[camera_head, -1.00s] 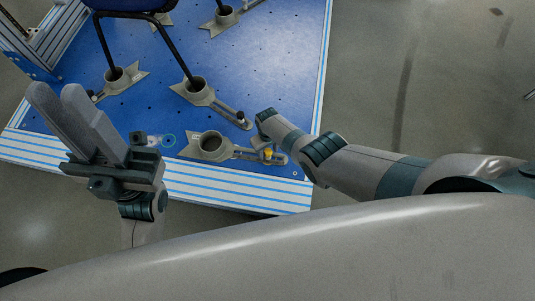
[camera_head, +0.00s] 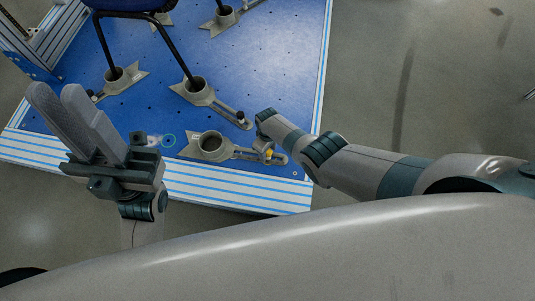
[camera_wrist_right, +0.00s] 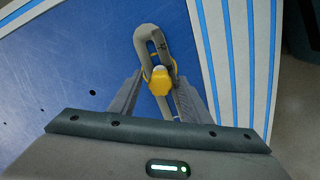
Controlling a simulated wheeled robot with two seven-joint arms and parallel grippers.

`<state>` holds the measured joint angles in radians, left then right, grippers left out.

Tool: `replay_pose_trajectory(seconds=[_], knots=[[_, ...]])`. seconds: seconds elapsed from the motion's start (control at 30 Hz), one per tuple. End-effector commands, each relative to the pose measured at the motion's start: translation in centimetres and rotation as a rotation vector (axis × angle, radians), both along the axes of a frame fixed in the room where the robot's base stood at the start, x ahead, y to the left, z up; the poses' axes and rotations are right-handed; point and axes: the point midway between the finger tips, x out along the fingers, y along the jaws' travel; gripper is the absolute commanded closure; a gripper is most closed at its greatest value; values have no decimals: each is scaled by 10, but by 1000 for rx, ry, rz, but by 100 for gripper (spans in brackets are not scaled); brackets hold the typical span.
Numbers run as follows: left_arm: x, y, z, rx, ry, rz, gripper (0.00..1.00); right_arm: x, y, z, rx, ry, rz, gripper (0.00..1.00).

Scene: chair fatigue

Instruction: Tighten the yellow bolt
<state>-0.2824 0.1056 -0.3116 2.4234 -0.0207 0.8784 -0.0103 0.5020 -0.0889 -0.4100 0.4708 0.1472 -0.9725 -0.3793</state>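The yellow bolt (camera_head: 269,154) is on the slotted arm of a grey clamp (camera_head: 212,146) near the front right edge of the blue platform. In the right wrist view the bolt (camera_wrist_right: 160,82) has a yellow head and stands in the looped slot. My right gripper (camera_wrist_right: 159,79) is open, with one finger on each side of the bolt and a small gap to it. In the head view its fingers are mostly hidden.
The blue platform (camera_head: 285,75) has striped metal edges. Chair legs stand in other grey clamps (camera_head: 196,91) behind the bolt. A metal frame (camera_head: 45,45) stands at the back left. Open floor (camera_head: 440,80) lies to the right.

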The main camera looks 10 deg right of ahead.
Motion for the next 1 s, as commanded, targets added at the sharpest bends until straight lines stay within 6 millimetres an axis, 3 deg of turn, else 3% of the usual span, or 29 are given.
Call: replay_pose_trajectory(seconds=[0.03, 0.13, 0.17, 0.37, 0.73, 1.0], knots=[[0, 0, 0, 0, 0, 0, 78, 0, 0, 0, 0, 0, 0, 69], [0, 0, 0, 0, 0, 0, 78, 0, 0, 0, 0, 0, -1, 93], [0, 0, 0, 0, 0, 0, 78, 0, 0, 0, 0, 0, -1, 96], [0, 0, 0, 0, 0, 0, 78, 0, 0, 0, 0, 0, -29, 96], [0, 0, 2, 0, 0, 0, 78, 0, 0, 0, 0, 0, -329, 96], [0, 0, 2, 0, 0, 0, 78, 0, 0, 0, 0, 0, -355, 96]])
